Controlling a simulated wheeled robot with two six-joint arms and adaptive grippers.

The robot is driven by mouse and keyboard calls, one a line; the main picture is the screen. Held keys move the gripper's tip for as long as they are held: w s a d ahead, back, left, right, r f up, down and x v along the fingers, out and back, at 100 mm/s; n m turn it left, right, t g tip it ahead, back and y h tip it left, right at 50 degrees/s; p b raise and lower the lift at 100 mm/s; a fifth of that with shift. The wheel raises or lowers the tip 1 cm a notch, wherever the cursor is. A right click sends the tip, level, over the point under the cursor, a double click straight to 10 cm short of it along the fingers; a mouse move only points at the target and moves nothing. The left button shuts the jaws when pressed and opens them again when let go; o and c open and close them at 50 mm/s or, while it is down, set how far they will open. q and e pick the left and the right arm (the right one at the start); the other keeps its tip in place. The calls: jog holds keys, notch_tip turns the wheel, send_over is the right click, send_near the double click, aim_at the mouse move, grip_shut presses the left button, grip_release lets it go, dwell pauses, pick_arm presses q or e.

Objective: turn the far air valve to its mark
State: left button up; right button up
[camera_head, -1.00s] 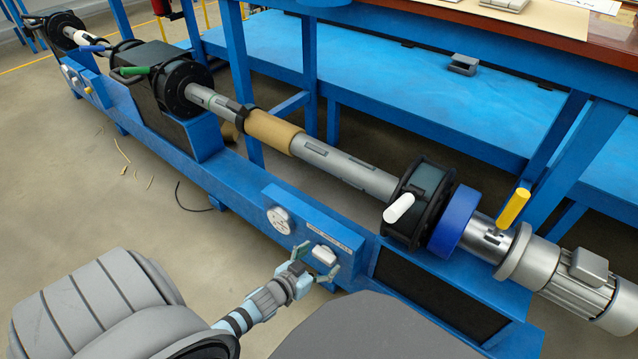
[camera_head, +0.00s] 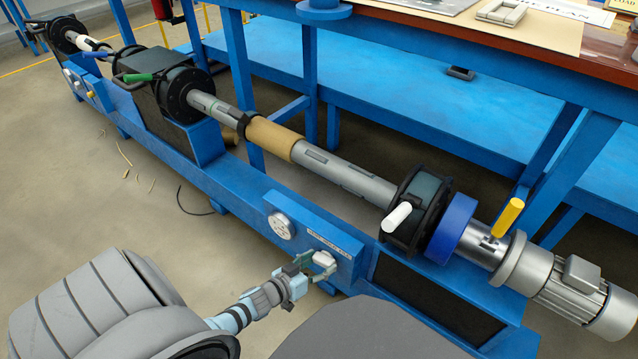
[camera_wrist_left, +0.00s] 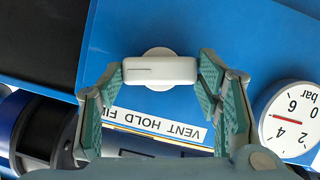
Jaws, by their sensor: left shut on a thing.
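A white valve handle (camera_head: 324,259) sits on the blue front panel (camera_head: 345,238) of the winder, right of a round gauge (camera_head: 281,226). My left gripper (camera_head: 315,266) is at this handle, its fingers closed on its two ends. In the left wrist view the white handle (camera_wrist_left: 160,70) lies crosswise between the green finger pads of my left gripper (camera_wrist_left: 160,82). Behind it is a label (camera_wrist_left: 160,125) reading VENT HOLD FILL, partly covered. The handle bears a short dark line. My right gripper is not in view.
A far panel (camera_head: 83,84) with a yellow knob (camera_head: 91,94) is at the upper left. Above my gripper runs the long shaft (camera_head: 345,178) with a white-handled black drum (camera_head: 415,215). The floor left of the winder is mostly clear.

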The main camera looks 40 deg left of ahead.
pick_arm(q)
jog(key=shift+f+n+h, duration=0.1)
jog(key=shift+n+h, duration=0.3)
jog(key=shift+n, duration=0.2)
jog(key=shift+a+n+h+b, duration=0.1)
jog(key=shift+n+h+b, duration=0.3)
jog(key=shift+n, duration=0.2)
jog(key=shift+f+n+t+h+b, duration=0.1)
jog(key=shift+n+t+h+b, duration=0.25)
jog(key=shift+n, duration=0.25)
jog(key=shift+a+n, duration=0.1)
jog(key=shift+n, duration=0.2)
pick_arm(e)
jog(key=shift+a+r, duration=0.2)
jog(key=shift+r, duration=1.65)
pick_arm(q)
jog(key=o, duration=1.2)
jog(key=shift+c, duration=0.2)
jog(key=shift+s, duration=0.1)
